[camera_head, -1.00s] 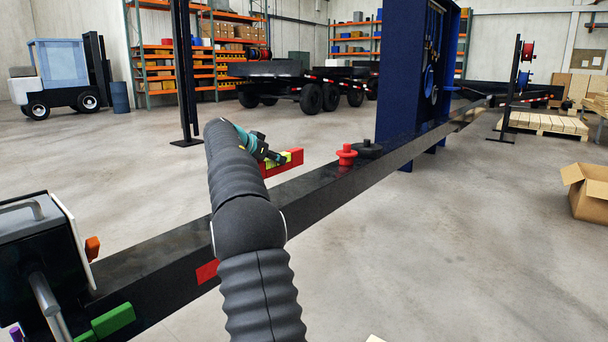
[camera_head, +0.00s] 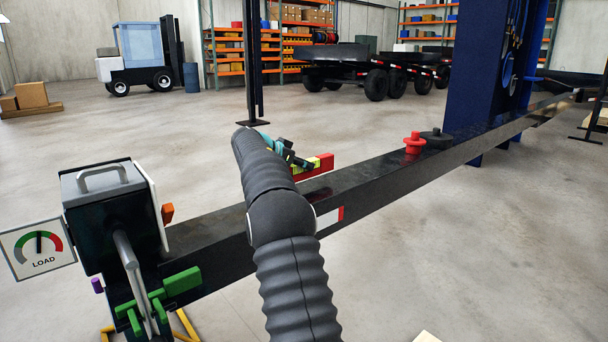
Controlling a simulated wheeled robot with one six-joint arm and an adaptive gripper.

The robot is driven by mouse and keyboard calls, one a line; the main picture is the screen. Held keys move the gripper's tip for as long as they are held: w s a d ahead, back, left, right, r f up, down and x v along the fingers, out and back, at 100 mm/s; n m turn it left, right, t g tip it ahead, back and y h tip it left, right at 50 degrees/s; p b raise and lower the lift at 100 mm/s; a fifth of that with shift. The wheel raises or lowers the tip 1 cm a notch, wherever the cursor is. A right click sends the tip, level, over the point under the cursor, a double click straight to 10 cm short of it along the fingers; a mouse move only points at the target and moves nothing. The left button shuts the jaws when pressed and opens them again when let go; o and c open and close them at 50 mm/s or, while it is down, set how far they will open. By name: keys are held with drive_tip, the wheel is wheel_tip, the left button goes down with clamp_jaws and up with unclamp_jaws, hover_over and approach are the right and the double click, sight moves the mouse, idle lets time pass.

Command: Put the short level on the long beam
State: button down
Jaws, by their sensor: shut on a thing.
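The short level, red with a yellow-green middle (camera_head: 320,166), is held in my gripper (camera_head: 297,158). The teal and black gripper is shut on it, partly hidden behind my dark ribbed arm. The long black beam (camera_head: 375,178) runs from the lower left to the far right. The level shows at the beam's far top edge, roughly along it; I cannot tell whether it touches the beam.
A red knobbed piece (camera_head: 414,144) and a black disc-shaped piece (camera_head: 437,139) sit on the beam to the right. A box-like machine (camera_head: 105,205) with a LOAD gauge (camera_head: 39,248) stands at the left end. A blue upright (camera_head: 487,70) rises beyond the beam.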

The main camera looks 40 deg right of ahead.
sight(303, 173)
drive_tip(key=shift+f, duration=1.5)
drive_tip(key=shift+f+b, duration=0.2)
drive_tip(key=shift+b, duration=0.2)
drive_tip(key=c, duration=0.8)
unclamp_jaws()
drive_tip(key=shift+c, duration=0.2)
drive_tip(key=shift+r, duration=0.1)
